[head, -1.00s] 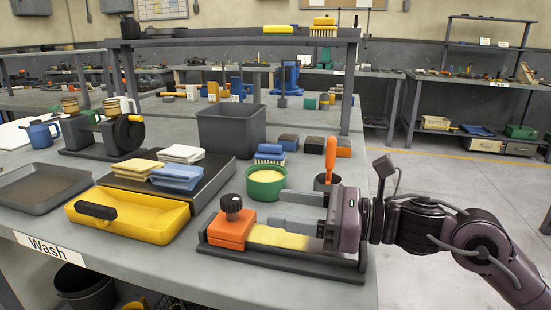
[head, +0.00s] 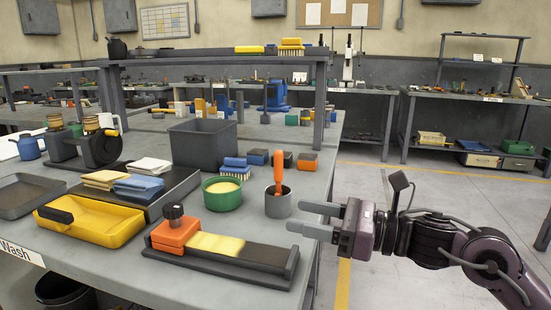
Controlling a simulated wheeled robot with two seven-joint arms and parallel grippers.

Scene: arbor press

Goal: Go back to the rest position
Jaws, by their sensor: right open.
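My right gripper (head: 318,220) is open and empty, its two fingers pointing left. It is beyond the right edge of the bench (head: 100,270), to the right of the grey cup (head: 278,205) with an orange-handled tool (head: 279,172). In front of it on the bench is a dark base with an orange block and black knob (head: 175,232) and a pale yellow strip (head: 215,243). My left gripper is not in view.
A green bowl (head: 222,194) stands left of the cup. A yellow tray (head: 90,221), folded cloths (head: 138,186), a grey bin (head: 203,143) and several brushes and blocks are on the bench. The floor (head: 420,200) to the right is open. A raised shelf (head: 210,54) spans the back.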

